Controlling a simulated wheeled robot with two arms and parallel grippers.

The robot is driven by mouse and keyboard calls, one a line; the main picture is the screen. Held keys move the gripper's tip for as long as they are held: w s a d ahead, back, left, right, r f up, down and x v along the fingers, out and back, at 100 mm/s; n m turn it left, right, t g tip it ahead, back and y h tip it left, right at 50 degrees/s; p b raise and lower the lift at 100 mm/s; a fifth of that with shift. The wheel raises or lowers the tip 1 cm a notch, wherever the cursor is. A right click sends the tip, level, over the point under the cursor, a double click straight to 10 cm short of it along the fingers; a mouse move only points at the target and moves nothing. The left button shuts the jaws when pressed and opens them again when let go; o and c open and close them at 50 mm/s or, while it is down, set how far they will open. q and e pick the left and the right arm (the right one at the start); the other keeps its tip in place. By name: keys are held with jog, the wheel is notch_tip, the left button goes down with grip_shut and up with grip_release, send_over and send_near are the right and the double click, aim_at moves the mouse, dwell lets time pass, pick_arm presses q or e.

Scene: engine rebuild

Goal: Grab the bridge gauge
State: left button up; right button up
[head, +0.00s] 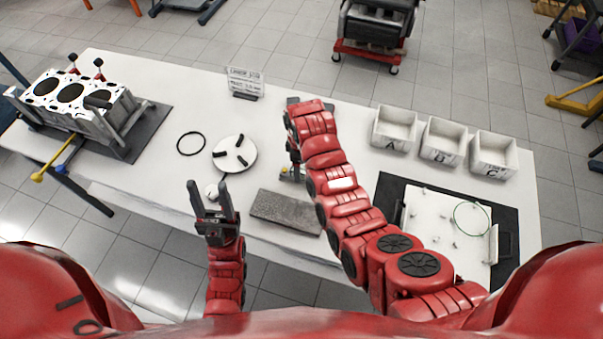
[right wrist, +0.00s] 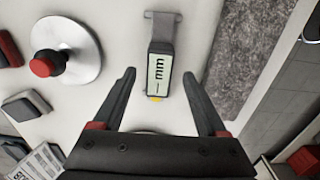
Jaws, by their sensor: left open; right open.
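The bridge gauge, a grey device with a pale "mm" display and a yellow tip, lies on the white table, seen in the right wrist view (right wrist: 160,62). In the head view only a small part of the bridge gauge (head: 291,173) shows beside my right arm. My right gripper (right wrist: 158,76) is open, with its fingertips on either side of the gauge's display end and a gap on both sides. In the head view the right gripper (head: 291,153) is mostly hidden by its arm. My left gripper (head: 213,188) is open and empty at the table's front edge.
A round plate with black pads (head: 235,154) and a black ring (head: 191,142) lie to the left. An engine block (head: 75,95) stands far left; bins (head: 440,143) stand at right.

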notch_tip(320, 180, down, 2)
jog(key=shift+w+f+p, duration=0.1)
jog(key=shift+f+p, duration=0.1)
jog(key=shift+p, duration=0.65)
jog(key=shift+f, duration=1.05)
grip_shut()
